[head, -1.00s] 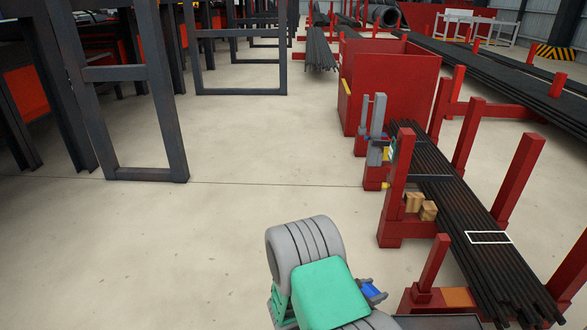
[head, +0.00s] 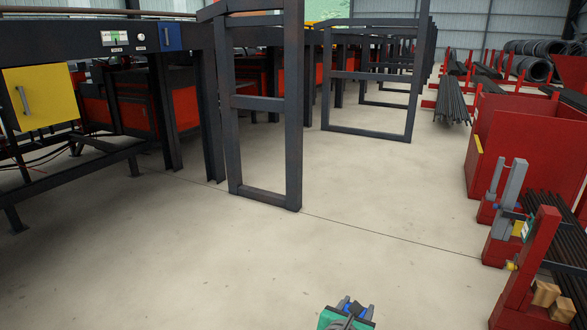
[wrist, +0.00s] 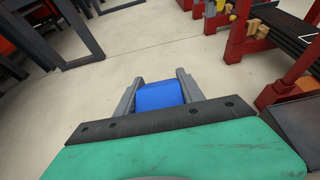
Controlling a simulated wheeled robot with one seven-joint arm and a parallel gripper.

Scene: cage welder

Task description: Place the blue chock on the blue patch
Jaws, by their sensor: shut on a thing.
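My gripper (wrist: 160,92) is shut on the blue chock (wrist: 158,97), which sits between its two grey fingers in the wrist view. In the head view my gripper (head: 354,308) shows at the bottom edge, with a little of the blue chock's colour between the fingers. It is held above open floor. I cannot make out a blue patch for certain in any view.
At right stand a red rack (head: 525,265) with wooden blocks (head: 545,293) and dark bars, and a red bin (head: 515,150). At left are dark steel frames (head: 292,150) and a machine with a yellow cabinet (head: 42,95). The concrete floor (head: 240,265) between is clear.

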